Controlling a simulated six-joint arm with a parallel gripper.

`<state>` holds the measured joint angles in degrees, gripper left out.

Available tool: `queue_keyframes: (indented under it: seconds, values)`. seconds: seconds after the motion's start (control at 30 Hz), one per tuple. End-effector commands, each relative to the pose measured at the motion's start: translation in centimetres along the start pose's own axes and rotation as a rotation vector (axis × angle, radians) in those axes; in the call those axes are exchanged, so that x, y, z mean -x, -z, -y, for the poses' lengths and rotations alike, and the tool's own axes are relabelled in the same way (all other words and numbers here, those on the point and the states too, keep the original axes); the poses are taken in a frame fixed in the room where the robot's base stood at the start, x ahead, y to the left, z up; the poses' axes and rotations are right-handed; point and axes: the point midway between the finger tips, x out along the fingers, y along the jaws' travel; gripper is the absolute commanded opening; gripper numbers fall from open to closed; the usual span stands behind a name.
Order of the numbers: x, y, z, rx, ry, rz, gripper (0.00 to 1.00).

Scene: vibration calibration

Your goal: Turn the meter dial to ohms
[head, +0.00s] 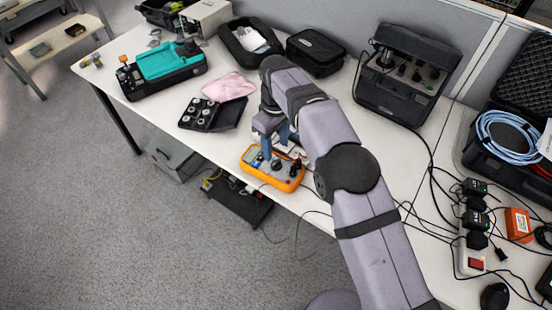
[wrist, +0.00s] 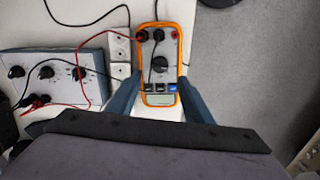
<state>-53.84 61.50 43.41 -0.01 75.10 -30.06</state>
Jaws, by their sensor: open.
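The orange-framed meter (head: 287,183) lies face up near the table's front edge. In the wrist view the meter (wrist: 178,52) shows its black round dial (wrist: 160,64) in the middle. Plugs sit in the jacks above the dial, and the display (wrist: 160,100) is below it. The dial's pointer setting is too small to read. My gripper (wrist: 158,80) is open, with one blue-grey finger on each side of the meter in the picture. In the head view my gripper (head: 274,143) is over the meter. Whether it touches the meter cannot be told.
A grey box with several black knobs (wrist: 60,72) stands left of the meter in the wrist view, with red and black leads nearby. In the head view a black case of round parts (head: 212,114) and a pink cloth (head: 229,86) lie to the left. Cables run to the right.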

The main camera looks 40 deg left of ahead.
Motion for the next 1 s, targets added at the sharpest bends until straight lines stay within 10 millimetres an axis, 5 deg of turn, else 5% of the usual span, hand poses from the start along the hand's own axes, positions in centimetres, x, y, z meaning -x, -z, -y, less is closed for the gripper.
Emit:
queue_keyframes:
  seconds: [0.7, 1.0]
  values:
    - [-6.7, -0.1, 0.0, -0.002, 0.001, 0.002, 0.47]
    - [-7.3, -0.1, -0.1, -0.002, -0.001, -0.001, 0.47]
